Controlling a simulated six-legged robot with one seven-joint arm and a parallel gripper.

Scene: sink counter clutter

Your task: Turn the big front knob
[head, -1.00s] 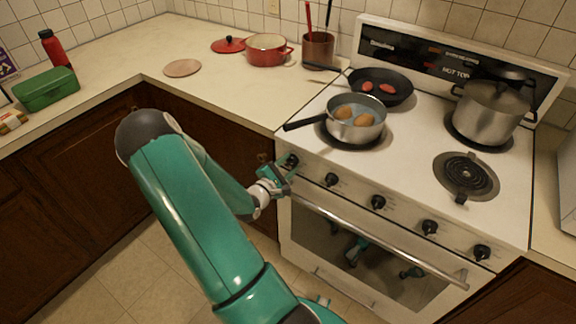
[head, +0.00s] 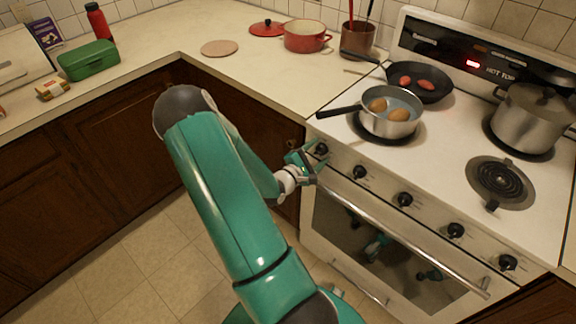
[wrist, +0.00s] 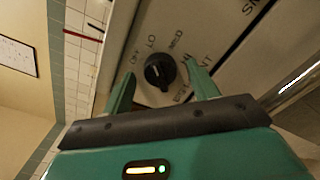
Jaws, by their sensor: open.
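The stove's front panel carries a row of black knobs of similar size in the head view. The leftmost knob (head: 321,149) is at my gripper (head: 311,163). In the wrist view this knob (wrist: 159,71) is a round black dial with a pale mark, ringed by printed words, "LO" among them. My gripper (wrist: 160,70) is open, with one green finger on each side of the knob. A gap shows beside each finger, and I cannot tell whether either touches it. The other knobs (head: 404,199) stand to the right, clear of my gripper.
The oven door handle (head: 400,247) runs below the knobs. A saucepan (head: 390,124) sits above my gripper, its handle (head: 339,112) reaching left past the stove edge. A frying pan (head: 441,91) and a pot (head: 532,121) stand behind. The floor at left is clear.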

